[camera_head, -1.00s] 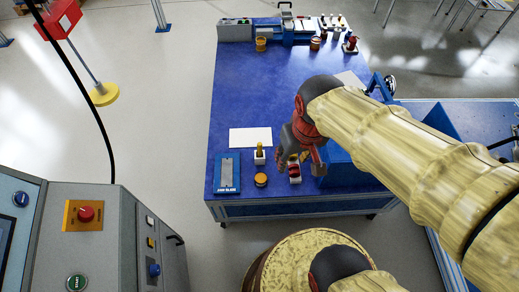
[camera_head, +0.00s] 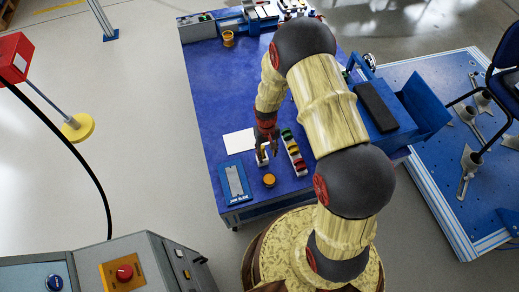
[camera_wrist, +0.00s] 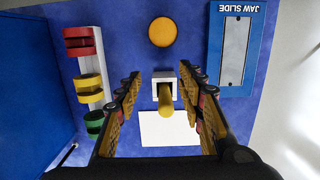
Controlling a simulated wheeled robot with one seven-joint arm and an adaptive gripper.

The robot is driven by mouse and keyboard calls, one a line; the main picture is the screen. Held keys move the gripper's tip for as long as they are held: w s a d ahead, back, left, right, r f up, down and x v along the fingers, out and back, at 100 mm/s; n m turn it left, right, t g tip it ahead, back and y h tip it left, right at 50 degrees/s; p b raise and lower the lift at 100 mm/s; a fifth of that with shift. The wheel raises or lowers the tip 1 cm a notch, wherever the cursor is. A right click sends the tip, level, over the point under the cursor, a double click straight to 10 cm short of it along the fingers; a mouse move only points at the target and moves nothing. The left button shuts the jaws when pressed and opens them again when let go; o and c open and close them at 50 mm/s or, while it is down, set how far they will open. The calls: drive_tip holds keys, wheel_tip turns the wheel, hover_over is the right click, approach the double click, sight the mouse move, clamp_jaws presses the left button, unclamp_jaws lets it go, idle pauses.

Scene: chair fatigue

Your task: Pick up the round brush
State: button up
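A yellow rod-like piece, which I take to be the round brush (camera_wrist: 165,98), stands in a small white holder (camera_wrist: 158,76) on the blue table. Its bristles cannot be made out. My gripper (camera_wrist: 165,76) is open in the wrist view, with one finger on each side of the yellow piece and gaps left and right. In the head view my gripper (camera_head: 268,143) points down at the white holder (camera_head: 264,159) and partly hides the brush.
A rack with red, yellow and green pieces (camera_head: 294,152) stands close to the right of the holder. An orange round piece (camera_head: 269,181), a blue jaw slide plate (camera_head: 233,183) and a white sheet (camera_head: 239,141) lie nearby. A blue bin (camera_head: 425,106) is at the right.

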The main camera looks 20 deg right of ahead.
sight(263, 146)
drive_tip(key=shift+t, duration=0.6)
drive_tip(key=w, duration=0.4)
drive_tip(key=shift+w+r, duration=0.35)
drive_tip(key=shift+w+f, duration=0.1)
drive_tip(key=shift+w, duration=0.1)
drive_tip(key=shift+w+f+b, duration=0.1)
drive_tip(key=shift+f+b, duration=0.5)
drive_tip(key=shift+f, duration=0.8)
drive_tip(key=f+b, duration=0.1)
drive_tip(key=f, duration=0.2)
drive_tip(key=f+b, duration=0.1)
drive_tip(key=f, duration=0.1)
drive_tip(key=shift+s+a+b, duration=0.35)
drive_tip(key=shift+r, duration=0.1)
drive_tip(key=shift+c, duration=1.3)
clamp_jaws()
